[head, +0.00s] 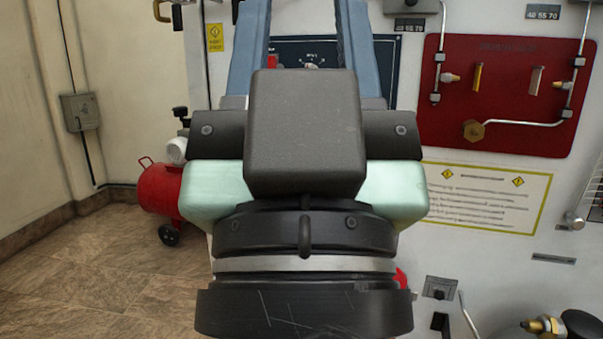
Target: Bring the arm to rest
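My gripper (304,22) fills the middle of the head view, seen from behind its dark wrist and housing. Its two blue-grey fingers point up and away, with a wide gap between them. The fingertips run out of the top of the picture. Nothing is seen held in the visible part of the gap. Behind the fingers is a dark panel (388,62) with a dial and a red part, partly hidden by my gripper.
A red board (500,135) with pipes and fittings is on the white trainer wall at right, above a yellow-bordered notice (485,198). A brass-ended black knob (580,325) is at lower right. A red tank (160,187) on wheels stands left. Tiled floor (90,285) at lower left is clear.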

